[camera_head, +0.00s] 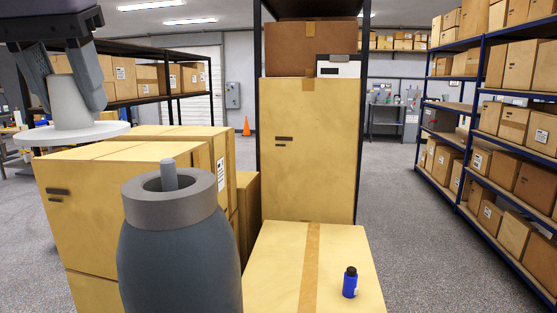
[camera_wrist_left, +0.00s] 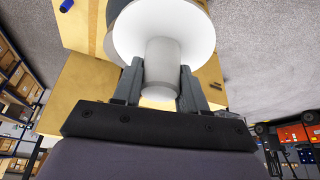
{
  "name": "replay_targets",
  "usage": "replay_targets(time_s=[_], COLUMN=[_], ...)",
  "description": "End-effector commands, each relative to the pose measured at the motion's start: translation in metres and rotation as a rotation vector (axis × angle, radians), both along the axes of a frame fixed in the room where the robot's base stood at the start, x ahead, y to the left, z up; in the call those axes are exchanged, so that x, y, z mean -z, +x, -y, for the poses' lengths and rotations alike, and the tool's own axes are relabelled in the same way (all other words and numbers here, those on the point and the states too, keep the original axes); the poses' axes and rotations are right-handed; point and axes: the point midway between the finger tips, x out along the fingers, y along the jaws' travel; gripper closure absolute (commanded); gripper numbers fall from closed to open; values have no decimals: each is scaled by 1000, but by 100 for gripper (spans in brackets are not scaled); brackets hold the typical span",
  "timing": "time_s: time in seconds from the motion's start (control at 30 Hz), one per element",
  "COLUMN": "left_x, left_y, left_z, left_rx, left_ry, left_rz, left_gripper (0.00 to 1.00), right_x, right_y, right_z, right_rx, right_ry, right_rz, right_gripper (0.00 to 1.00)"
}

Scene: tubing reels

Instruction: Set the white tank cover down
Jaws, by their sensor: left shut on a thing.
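The white tank cover (camera_head: 72,131), a round disc with a tapered knob, is held level at the upper left of the head view. My left gripper (camera_head: 75,98) is shut on its knob. In the left wrist view the cover (camera_wrist_left: 190,35) sits between the fingers of the gripper (camera_wrist_left: 160,92). A dark blue-grey tank (camera_head: 180,255) with a grey collar and a central post stands in the foreground, right of and apart from the cover in the head view. My right gripper is not in view.
Cardboard boxes (camera_head: 120,167) stand behind the tank. A low box (camera_head: 275,270) at the front right carries a small blue bottle (camera_head: 350,284); its top is otherwise mostly clear. A tall box (camera_head: 310,170) stands behind it. Blue-framed shelves (camera_head: 465,150) line the right, with open floor before them.

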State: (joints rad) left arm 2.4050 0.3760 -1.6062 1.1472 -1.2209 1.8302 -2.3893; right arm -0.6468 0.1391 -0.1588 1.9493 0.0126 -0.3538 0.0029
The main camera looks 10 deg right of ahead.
Motion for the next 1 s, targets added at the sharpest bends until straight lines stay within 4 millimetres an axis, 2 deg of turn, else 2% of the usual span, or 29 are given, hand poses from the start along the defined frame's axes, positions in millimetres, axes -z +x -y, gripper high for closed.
replay_targets(time_s=[0.37,0.47,0.6,0.8,0.9,1.0], left_x=[115,156,224,316,354,382], left_y=[-13,-17,-26,-37,-40,-43], left_z=[-18,-24,-35,-48,-53,-58], left_rx=[-17,-24,-37,-53,-61,-65], left_ry=[0,0,-1,0,0,0], left_rz=[-6,-8,-11,-11,-10,-7], left_gripper=[88,88,88,88,88,88], right_x=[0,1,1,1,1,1], right_y=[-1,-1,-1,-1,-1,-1], right_z=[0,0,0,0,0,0], right_rx=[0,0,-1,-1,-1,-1], right_ry=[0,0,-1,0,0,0], right_rz=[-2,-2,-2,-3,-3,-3], right_gripper=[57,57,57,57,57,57])
